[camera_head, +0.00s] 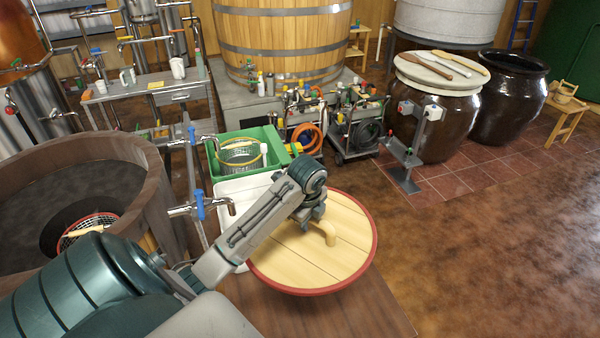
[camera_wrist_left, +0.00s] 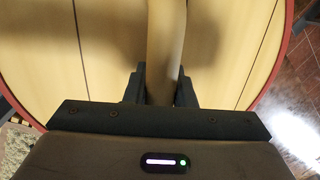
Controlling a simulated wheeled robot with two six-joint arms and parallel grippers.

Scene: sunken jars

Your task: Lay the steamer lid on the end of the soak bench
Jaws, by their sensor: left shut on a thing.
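The steamer lid (camera_head: 345,258) is a round, pale wooden disc with a red rim and an arched wooden handle (camera_head: 329,236). It lies roughly level over the end of the brown soak bench (camera_head: 372,312); I cannot tell whether it touches the bench top. My left gripper (camera_head: 318,221) comes down over the lid and is shut on the handle. In the left wrist view the handle (camera_wrist_left: 166,40) runs between the two dark fingers (camera_wrist_left: 160,88), and the lid's planks (camera_wrist_left: 225,50) fill most of the picture. My right gripper is out of view.
A wooden tub (camera_head: 150,165) with a red-rimmed basket (camera_head: 88,228) inside stands at left. A tap (camera_head: 200,208) and a green crate (camera_head: 270,140) sit behind the lid. A metal stand (camera_head: 405,180) and dark jars (camera_head: 508,105) are farther back. The floor (camera_head: 500,260) at right is clear.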

